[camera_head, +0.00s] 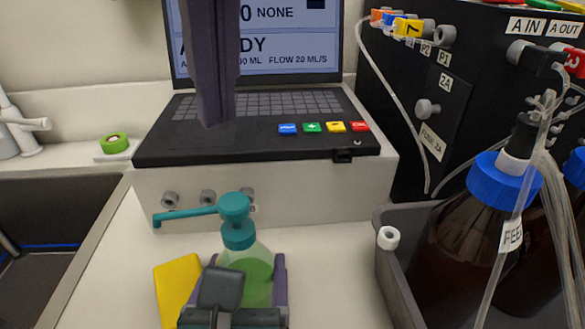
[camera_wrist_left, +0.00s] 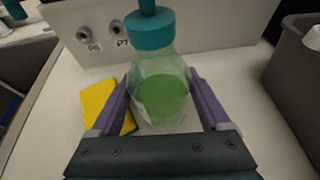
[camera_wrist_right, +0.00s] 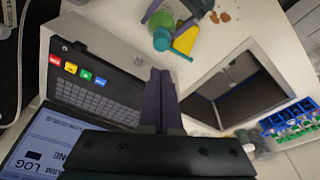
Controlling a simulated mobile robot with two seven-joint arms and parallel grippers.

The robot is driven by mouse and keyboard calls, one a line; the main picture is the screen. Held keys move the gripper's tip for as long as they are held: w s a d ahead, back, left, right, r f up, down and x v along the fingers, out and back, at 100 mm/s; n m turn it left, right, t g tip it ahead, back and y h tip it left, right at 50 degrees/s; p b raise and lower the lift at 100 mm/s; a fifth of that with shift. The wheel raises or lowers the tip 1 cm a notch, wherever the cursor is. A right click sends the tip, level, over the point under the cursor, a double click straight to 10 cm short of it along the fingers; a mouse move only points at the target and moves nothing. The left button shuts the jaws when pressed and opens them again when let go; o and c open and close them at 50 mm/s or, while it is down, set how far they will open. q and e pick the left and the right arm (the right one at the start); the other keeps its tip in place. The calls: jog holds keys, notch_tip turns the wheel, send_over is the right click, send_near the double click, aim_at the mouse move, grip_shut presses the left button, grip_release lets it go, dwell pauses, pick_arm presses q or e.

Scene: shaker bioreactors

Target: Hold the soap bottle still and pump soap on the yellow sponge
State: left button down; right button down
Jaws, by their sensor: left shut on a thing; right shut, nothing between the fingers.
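The soap bottle (camera_head: 257,280) is clear with green soap and a teal pump head (camera_head: 235,207). It stands upright on the white counter, its spout (camera_head: 180,216) pointing left. My left gripper (camera_head: 246,264) is shut on the bottle's body, one purple finger on each side, as the left wrist view (camera_wrist_left: 160,85) also shows. The yellow sponge (camera_head: 177,281) lies flat just left of the bottle, partly hidden by my left gripper. My right gripper (camera_head: 214,122) is shut and empty, pointing down in front of the laptop screen, above and apart from the pump head.
A laptop (camera_head: 255,130) on a white box stands behind the bottle. A grey sink (camera_head: 60,215) is at the left. A grey tray (camera_head: 395,270) with brown bottles (camera_head: 465,240) and tubing is at the right.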

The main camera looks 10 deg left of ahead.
aim_at(232, 200)
jog(key=shift+s+d+x, duration=0.15)
jog(key=shift+x, duration=0.85)
jog(key=shift+s+d+x, duration=0.1)
jog(key=shift+d+x, duration=0.05)
jog(key=shift+x, duration=0.8)
jog(key=shift+s+d+x, duration=0.15)
jog(key=shift+x, duration=0.85)
jog(key=shift+f, duration=0.2)
jog(key=shift+x, duration=1.2)
jog(key=shift+w+a+v, duration=0.1)
jog(key=shift+a+v, duration=0.05)
jog(key=shift+v, duration=1.35)
jog(key=shift+w+a+v, duration=0.1)
jog(key=shift+w+v, duration=0.05)
jog(key=shift+v, duration=1.35)
pick_arm(q)
grip_release()
